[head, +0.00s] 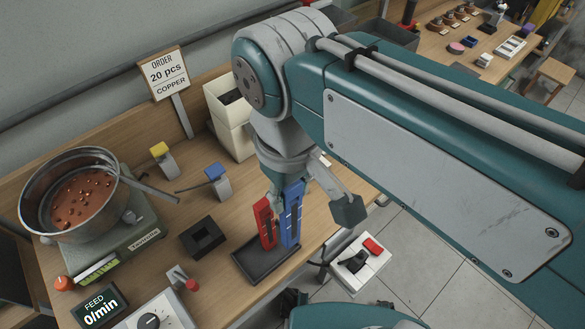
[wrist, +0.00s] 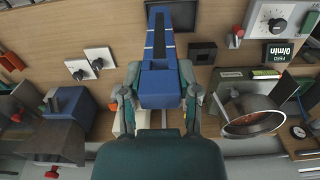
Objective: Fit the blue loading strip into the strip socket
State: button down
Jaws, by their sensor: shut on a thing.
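The blue loading strip (head: 291,222) is upright in my gripper (head: 300,192), which is shut on its upper part. In the wrist view the blue strip (wrist: 158,88) sits between the two fingers of my gripper (wrist: 159,100). Its lower end is over the dark tray (head: 266,266); I cannot tell whether it touches the tray. A red strip (head: 265,224) stands upright in the tray just left of the blue one. A black square block with an opening, which looks like the strip socket (head: 203,239), is left of the tray; it also shows in the wrist view (wrist: 202,53).
A bowl feeder (head: 70,195) with copper pieces stands at left, near a FEED display (head: 100,305) reading 0/min. Yellow-topped (head: 160,152) and blue-topped (head: 216,175) posts stand behind the socket. Bare bench lies around the socket.

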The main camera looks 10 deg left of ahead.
aim_at(200, 239)
jog(key=k+l, duration=0.1)
jog(key=l, duration=0.35)
jog(key=k+l, duration=0.1)
jog(key=l, duration=0.3)
jog(key=i+l+u, duration=0.1)
jog(key=l, duration=0.35)
jog(key=i+l+u, duration=0.15)
jog(key=l, duration=0.35)
jog(key=i+l+u, duration=0.1)
jog(key=l, duration=0.4)
jog(key=i+l+u, duration=0.1)
jog(key=i+u, duration=0.15)
jog(key=i, duration=1)
